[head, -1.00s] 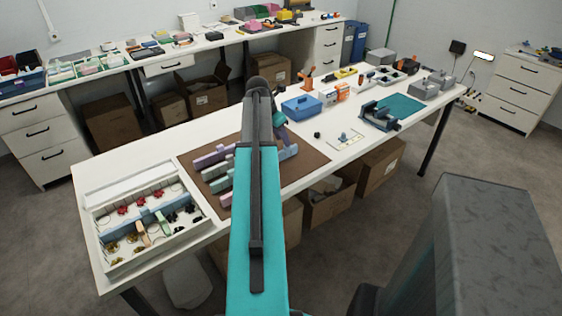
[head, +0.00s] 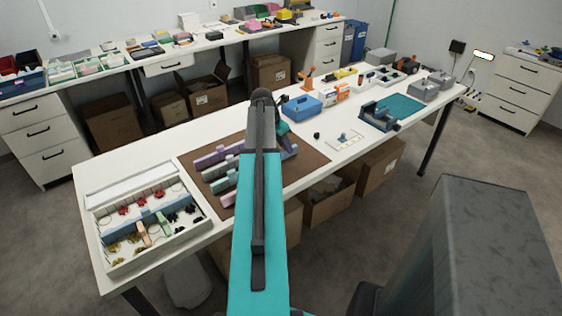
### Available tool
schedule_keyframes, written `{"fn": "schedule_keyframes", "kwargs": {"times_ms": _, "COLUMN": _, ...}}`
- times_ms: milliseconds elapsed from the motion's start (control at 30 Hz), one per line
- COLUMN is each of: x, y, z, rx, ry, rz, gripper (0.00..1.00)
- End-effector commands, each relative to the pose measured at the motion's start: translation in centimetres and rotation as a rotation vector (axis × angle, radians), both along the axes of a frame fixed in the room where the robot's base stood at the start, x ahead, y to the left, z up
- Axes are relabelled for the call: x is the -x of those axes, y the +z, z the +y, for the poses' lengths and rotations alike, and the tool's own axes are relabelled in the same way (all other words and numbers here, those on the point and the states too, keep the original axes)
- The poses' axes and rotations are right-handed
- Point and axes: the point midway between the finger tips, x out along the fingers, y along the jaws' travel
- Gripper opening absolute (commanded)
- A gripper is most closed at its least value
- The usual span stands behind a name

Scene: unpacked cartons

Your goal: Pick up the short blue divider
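A blue piece (head: 290,152), which looks like the short blue divider, shows on the right part of the brown mat (head: 312,168), just right of my arm. My arm hides its left part. My gripper is mostly behind my arm's end links, over the mat. Only a teal part near the wrist shows beside the blue piece. The fingers are hidden, so I cannot tell whether they are open or touch the divider. A purple divider (head: 212,158), a pale green divider (head: 222,183) and a pink divider (head: 228,199) lie on the mat's left part.
A white tray (head: 107,268) with a long blue divider (head: 133,222) and small parts stands at the table's left end. A blue box (head: 302,108), an orange-white box (head: 335,93), a vise (head: 378,117) and a green mat (head: 403,105) are to the right. Open cartons stand below.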

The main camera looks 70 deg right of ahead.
Motion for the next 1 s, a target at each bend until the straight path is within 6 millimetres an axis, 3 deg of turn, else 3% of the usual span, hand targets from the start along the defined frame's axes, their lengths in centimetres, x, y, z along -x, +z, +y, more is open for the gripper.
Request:
{"fn": "schedule_keyframes", "kwargs": {"times_ms": 300, "x": 0.5, "y": -2.3, "z": -0.8, "rx": -0.001, "ry": 0.000, "rz": 0.001, "gripper": 0.34}}
{"fn": "schedule_keyframes", "kwargs": {"times_ms": 900, "x": 0.5, "y": -2.5, "z": -0.8, "rx": 0.001, "ry": 0.000, "rz": -0.001, "gripper": 0.34}}
{"fn": "schedule_keyframes", "kwargs": {"times_ms": 1000, "x": 0.5, "y": -2.5, "z": -0.8, "rx": 0.000, "ry": 0.001, "rz": 0.000, "gripper": 0.17}}
